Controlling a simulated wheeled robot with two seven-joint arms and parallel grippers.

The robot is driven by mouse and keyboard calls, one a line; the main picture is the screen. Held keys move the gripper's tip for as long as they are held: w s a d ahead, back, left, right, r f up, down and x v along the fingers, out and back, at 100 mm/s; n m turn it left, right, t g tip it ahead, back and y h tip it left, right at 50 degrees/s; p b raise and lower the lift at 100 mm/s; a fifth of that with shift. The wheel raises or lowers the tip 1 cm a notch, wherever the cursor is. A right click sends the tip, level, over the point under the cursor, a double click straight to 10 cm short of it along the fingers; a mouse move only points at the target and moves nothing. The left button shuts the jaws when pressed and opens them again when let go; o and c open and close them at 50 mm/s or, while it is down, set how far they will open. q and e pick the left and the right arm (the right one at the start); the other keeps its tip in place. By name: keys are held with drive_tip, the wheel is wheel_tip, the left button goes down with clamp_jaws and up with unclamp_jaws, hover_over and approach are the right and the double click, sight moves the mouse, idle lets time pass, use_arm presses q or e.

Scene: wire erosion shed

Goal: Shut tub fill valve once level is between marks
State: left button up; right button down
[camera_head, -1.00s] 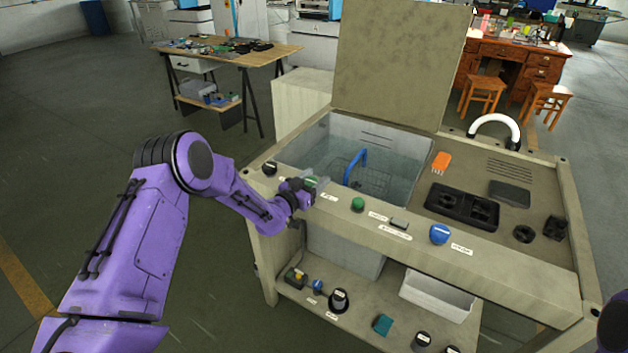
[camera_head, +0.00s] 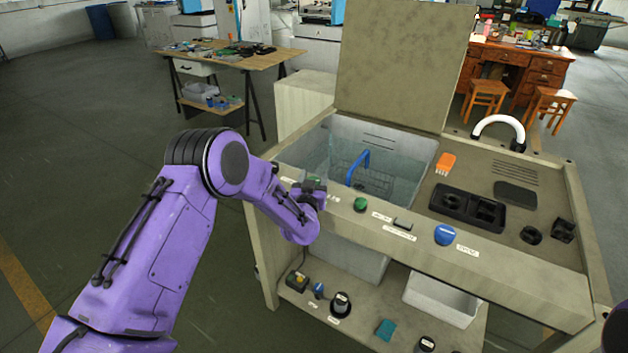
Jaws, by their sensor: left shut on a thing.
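The open tub (camera_head: 415,160) is sunk into the left part of the bench and holds clear bluish water. Short dark lines show on its back wall; the waterline against them is too faint to read exactly. A wire basket with a blue handle (camera_head: 358,167) is in the water. My left gripper (camera_head: 314,186) is at the tub's front rim, shut on a small control there. The control is mostly hidden by the fingers, with a little green showing, so I cannot tell its turn position. My right gripper is out of view.
Along the front rail are a green button (camera_head: 361,204), a grey switch (camera_head: 403,222) and a blue knob (camera_head: 445,235). An orange piece (camera_head: 445,164) and a black holder (camera_head: 467,206) lie to the right. The raised lid (camera_head: 405,65) stands behind the tub.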

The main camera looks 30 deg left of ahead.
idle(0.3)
use_arm(q)
drive_tip(key=o, duration=0.9)
drive_tip(key=shift+o, duration=0.2)
drive_tip(key=b+v, duration=0.2)
drive_tip(key=v, duration=0.8)
drive_tip(key=shift+s, duration=0.25)
drive_tip(key=shift+d, duration=0.1)
